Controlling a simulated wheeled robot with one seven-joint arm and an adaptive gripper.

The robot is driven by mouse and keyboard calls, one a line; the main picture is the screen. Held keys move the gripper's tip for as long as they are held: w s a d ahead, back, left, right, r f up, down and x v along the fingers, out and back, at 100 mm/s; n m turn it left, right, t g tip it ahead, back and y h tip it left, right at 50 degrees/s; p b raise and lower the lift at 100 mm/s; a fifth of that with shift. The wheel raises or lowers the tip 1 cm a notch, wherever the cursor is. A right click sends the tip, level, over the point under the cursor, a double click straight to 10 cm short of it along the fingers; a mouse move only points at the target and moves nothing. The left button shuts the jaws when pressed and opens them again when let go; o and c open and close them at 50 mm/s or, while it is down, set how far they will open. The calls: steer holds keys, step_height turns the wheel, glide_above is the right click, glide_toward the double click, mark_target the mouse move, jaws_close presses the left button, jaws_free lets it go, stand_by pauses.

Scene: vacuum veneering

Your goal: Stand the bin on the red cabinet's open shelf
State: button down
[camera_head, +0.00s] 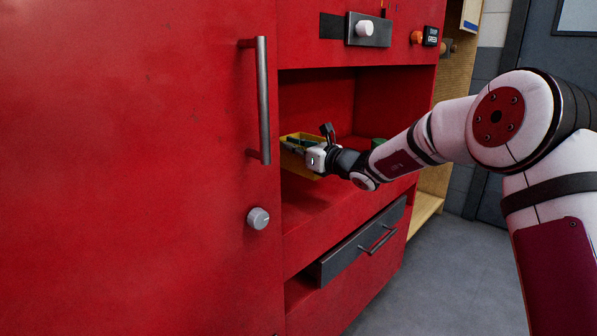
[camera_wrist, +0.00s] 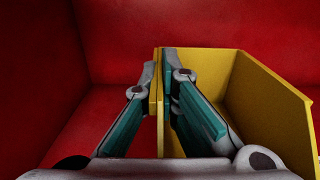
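The yellow bin (camera_wrist: 265,100) is inside the red cabinet's open shelf (camera_head: 335,205); it also shows in the head view (camera_head: 297,164). My gripper (camera_wrist: 162,80) reaches into the shelf from the right, and it also shows in the head view (camera_head: 300,147). Its two fingers are on either side of the bin's near-left wall, closed on that wall. The bin looks upright in the wrist view. Whether its base touches the shelf floor cannot be told, and part of the bin is hidden by my gripper and the cabinet's left edge.
A green round object (camera_head: 378,143) stands in the shelf behind my wrist. A cabinet door with a long handle (camera_head: 263,100) is at the left. A grey drawer (camera_head: 362,245) sits below the shelf, slightly out. Free shelf floor shows in front of the bin.

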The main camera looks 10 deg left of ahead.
mark_target(293, 171)
steer(key=shift+f+b, duration=0.95)
steer(key=shift+f, duration=1.75)
steer(key=c, duration=1.8)
jaws_free()
steer(key=shift+f, duration=0.15)
steer(key=shift+d+r, duration=0.1)
steer(key=shift+r, duration=0.1)
steer(key=p+v, duration=0.2)
steer(key=v, duration=1)
steer(key=shift+p, duration=0.3)
